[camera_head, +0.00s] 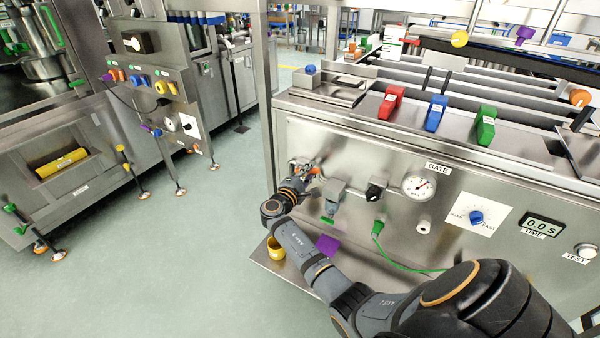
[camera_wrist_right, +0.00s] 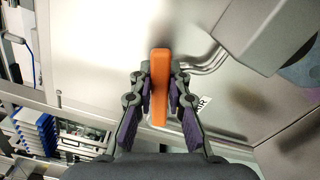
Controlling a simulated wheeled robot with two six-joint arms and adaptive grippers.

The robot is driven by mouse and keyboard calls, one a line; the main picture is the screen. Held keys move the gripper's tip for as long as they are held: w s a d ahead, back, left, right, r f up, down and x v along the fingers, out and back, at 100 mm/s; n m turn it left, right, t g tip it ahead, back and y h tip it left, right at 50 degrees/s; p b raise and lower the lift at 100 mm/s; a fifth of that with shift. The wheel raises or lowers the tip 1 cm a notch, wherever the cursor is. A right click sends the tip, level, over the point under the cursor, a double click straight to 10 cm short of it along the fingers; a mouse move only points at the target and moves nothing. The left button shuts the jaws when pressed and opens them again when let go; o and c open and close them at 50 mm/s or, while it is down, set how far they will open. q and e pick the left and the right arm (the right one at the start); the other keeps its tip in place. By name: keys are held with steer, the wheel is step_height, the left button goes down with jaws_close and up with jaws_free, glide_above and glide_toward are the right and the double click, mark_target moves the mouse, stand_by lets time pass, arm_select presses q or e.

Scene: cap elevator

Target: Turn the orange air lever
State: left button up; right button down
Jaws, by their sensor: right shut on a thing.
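The orange air lever (camera_wrist_right: 160,82) stands upright as a long bar in the right wrist view, against the steel panel. In the head view a small part of the lever (camera_head: 315,171) shows at the left end of the machine's front panel, mostly hidden by my gripper. My right gripper (camera_head: 304,174) is at the lever. In the right wrist view the fingers of the right gripper (camera_wrist_right: 161,88) lie on both sides of the lever, shut on it. A label, partly hidden, is just right of the fingers. My left gripper is not in view.
Right of the lever on the front panel (camera_head: 450,225) are a grey box (camera_head: 334,197), a black knob (camera_head: 374,191), a gauge (camera_head: 419,185) and a blue dial (camera_head: 476,217). A green cable (camera_head: 400,262) hangs below. A yellow cup (camera_head: 276,249) stands on the low shelf.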

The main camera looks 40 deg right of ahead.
steer(key=shift+w+a+r+n+p, duration=0.1)
steer(key=shift+w+r+n+p, duration=0.1)
steer(key=shift+r+n+p, duration=0.65)
steer(key=n, duration=0.1)
steer(key=n+p, duration=0.1)
steer(key=n, duration=0.1)
steer(key=shift+w+a+r, duration=0.15)
steer(key=shift+w, duration=0.2)
steer(key=n+p, duration=0.1)
steer(key=w+n+p, duration=0.1)
steer(key=shift+a+r+n, duration=0.15)
steer(key=shift+r+n, duration=0.15)
steer(key=shift+n, duration=0.05)
steer(key=n, duration=0.2)
steer(key=shift+w+a+r+n+p, duration=0.2)
steer(key=shift+w+n+p, duration=0.1)
steer(key=shift+w+p, duration=0.1)
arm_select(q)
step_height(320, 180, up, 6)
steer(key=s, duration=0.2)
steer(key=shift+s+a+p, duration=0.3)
arm_select(e)
steer(key=shift+w+a+n, duration=0.15)
steer(key=shift+w+n, duration=0.2)
steer(key=shift+n, duration=0.5)
steer(key=shift+w+a+n, duration=0.15)
steer(key=shift+w+n, duration=0.15)
steer(key=shift+n, duration=0.55)
